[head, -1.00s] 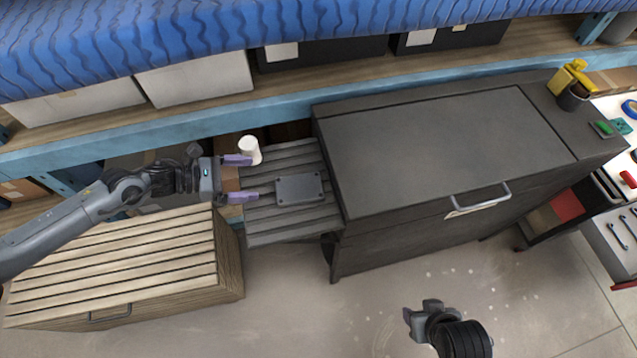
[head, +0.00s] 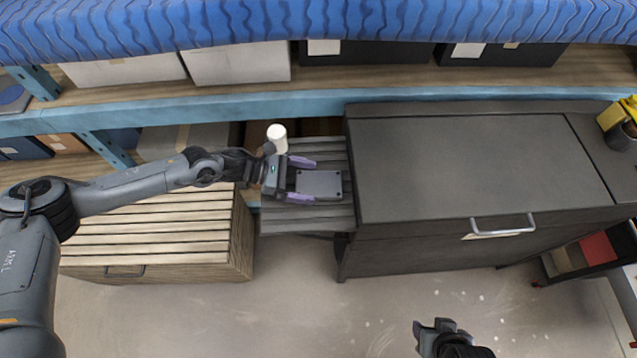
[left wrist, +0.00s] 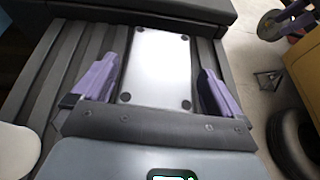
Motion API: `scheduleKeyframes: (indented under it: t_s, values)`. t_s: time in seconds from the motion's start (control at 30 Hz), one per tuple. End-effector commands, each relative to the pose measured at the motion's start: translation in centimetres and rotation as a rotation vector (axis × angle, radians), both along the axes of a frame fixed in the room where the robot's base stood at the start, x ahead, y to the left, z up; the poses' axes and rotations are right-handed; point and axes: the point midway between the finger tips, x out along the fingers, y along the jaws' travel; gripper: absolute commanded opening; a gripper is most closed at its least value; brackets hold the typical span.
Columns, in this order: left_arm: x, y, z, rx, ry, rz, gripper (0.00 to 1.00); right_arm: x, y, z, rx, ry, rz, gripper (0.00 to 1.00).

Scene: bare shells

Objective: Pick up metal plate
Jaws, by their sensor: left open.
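The metal plate (head: 319,184) is a flat grey rectangle with dark dots at its corners. It lies on the dark slatted side shelf (head: 300,220) of the grill-like cabinet. My left gripper (head: 302,180) is open, with its purple fingers on either side of the plate's near end. In the left wrist view the plate (left wrist: 157,68) lies between the two open fingers (left wrist: 155,80), with a gap on each side. My right gripper (head: 432,328) is at the bottom of the head view, over the floor, far from the plate; its jaws are not clear.
A white cylinder (head: 277,138) stands beside my left gripper, on the far side. The dark cabinet (head: 470,160) rises to the right of the shelf. A slatted wooden box (head: 150,240) is at left below my arm. A blue shelf edge (head: 230,105) runs behind.

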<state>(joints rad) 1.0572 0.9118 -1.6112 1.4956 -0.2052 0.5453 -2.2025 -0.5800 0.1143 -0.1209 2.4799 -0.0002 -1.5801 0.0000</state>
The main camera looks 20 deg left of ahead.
Motion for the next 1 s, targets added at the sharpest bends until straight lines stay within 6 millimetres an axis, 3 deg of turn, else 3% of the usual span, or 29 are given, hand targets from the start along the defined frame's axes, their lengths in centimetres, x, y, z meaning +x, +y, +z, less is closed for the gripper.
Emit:
scheduleKeyframes:
  t_s: [0.2, 0.5, 0.83, 1.0]
  values:
    - [0.5, -2.0, -0.9, 0.001, 0.001, 0.0, 1.0, 0.0, -0.1, 0.1, -0.002, 0.001, 0.0, 0.49]
    - [0.6, -2.2, -1.0, 0.001, 0.001, 0.001, 0.98, 0.0, -0.3, 0.1, -0.01, 0.0, 0.005, 0.49]
    - [0.6, -2.2, -1.0, 0.001, 0.001, 0.001, 0.48, 0.0, -0.3, 0.1, -0.01, 0.0, 0.005, 0.49]
    - [0.7, -2.2, -0.8, -0.001, -0.002, 0.001, 0.46, 0.0, -0.2, 0.1, -0.008, 0.001, 0.004, 0.49]
